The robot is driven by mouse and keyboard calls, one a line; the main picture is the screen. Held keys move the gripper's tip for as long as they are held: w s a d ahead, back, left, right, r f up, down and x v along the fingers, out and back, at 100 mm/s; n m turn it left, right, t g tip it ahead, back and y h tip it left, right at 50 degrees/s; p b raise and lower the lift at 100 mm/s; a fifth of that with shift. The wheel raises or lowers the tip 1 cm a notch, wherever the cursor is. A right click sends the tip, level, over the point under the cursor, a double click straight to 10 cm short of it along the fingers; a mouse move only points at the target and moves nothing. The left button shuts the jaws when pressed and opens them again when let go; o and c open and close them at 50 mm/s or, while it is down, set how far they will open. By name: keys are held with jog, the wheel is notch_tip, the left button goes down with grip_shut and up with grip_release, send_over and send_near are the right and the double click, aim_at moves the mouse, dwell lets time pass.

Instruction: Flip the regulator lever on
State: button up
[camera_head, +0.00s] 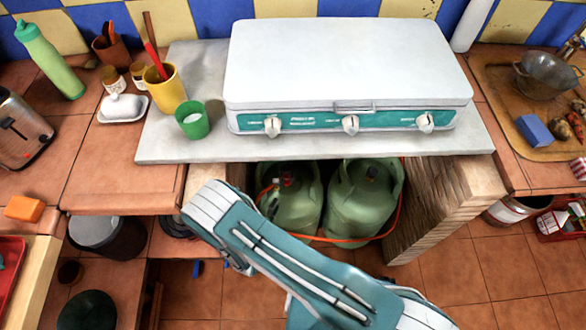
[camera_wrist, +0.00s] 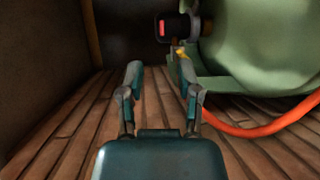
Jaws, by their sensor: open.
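A black regulator (camera_wrist: 182,27) with a red lever (camera_wrist: 163,28) sits on a green gas cylinder (camera_wrist: 255,50) in the wrist view. My gripper (camera_wrist: 158,70) is open and empty, low in front of the regulator and a little below the lever in the picture. The fingers are apart and nothing lies between them. In the head view, two green cylinders, the left one (camera_head: 298,208) and the right one (camera_head: 362,205), stand under the counter. My arm hides my gripper there.
An orange hose (camera_wrist: 245,130) runs along the slatted wooden floor (camera_wrist: 60,125), right of my gripper. A dark wall (camera_wrist: 40,60) stands at left. Above the cylinders are the grey counter slab (camera_head: 320,150) and a white stove (camera_head: 345,60). A wooden side panel (camera_head: 440,205) bounds the space at right.

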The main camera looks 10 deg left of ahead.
aim_at(287, 182)
jog(key=x, duration=1)
jog(key=shift+a+f, duration=0.15)
jog(key=shift+w+a, duration=0.1)
jog(key=shift+w, duration=0.35)
grip_shut()
